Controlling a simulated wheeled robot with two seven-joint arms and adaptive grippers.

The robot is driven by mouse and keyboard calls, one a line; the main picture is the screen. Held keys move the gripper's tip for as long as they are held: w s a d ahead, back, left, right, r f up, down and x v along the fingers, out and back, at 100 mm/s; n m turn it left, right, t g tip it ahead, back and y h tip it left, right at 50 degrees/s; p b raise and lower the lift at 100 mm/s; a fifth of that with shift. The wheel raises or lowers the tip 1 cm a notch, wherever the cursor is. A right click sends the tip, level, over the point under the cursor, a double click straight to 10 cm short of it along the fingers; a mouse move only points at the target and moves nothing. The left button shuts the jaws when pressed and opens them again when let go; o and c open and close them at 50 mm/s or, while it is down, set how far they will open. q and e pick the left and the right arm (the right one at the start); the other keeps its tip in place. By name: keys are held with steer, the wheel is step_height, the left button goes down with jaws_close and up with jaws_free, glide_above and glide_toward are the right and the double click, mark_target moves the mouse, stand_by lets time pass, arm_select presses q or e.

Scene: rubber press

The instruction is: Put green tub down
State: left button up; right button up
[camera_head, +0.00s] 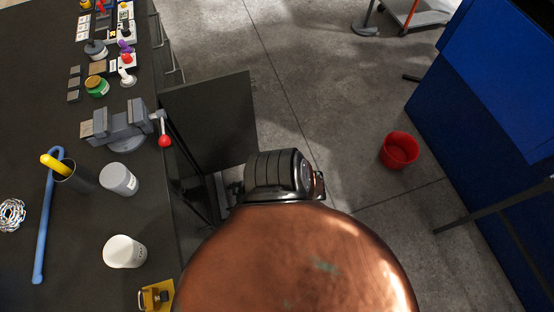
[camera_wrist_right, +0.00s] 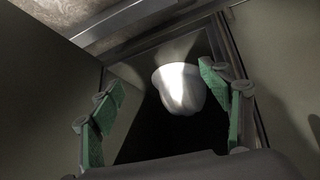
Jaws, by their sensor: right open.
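A small green tub (camera_head: 97,86) stands on the dark worktop (camera_head: 40,125) at the upper left in the head view, among other small objects. My right gripper (camera_wrist_right: 161,79) is open in the right wrist view, its green-padded fingers spread apart. A pale rounded tub-like thing (camera_wrist_right: 180,88) lies beyond and between its fingertips, inside a dark opening; no contact shows, and I cannot tell its true colour. In the head view the right fingers are hidden beside the worktop's edge. My left gripper is not in view.
An open dark door (camera_head: 212,118) juts from the worktop's side. A grey vise (camera_head: 122,126) with a red-knobbed handle sits at the edge. Two pale cups (camera_head: 119,179) (camera_head: 124,251) stand nearer. A red bucket (camera_head: 399,150) is on the open floor, beside a blue cabinet (camera_head: 480,110).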

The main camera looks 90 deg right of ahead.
steer(key=s+a+f+g, duration=0.2)
steer(key=s+a+f, duration=0.2)
steer(key=s, duration=0.5)
steer(key=s+a+f+g, duration=0.2)
steer(key=s+a+f, duration=0.2)
steer(key=s, duration=0.6)
steer(key=s+a+f+n+g, duration=0.1)
steer(key=s+a+f+g, duration=0.2)
steer(key=s, duration=0.7)
steer(key=a+f, duration=0.2)
steer(key=a, duration=0.1)
steer(key=shift+s+a+y, duration=0.2)
steer(key=shift+a+y, duration=0.2)
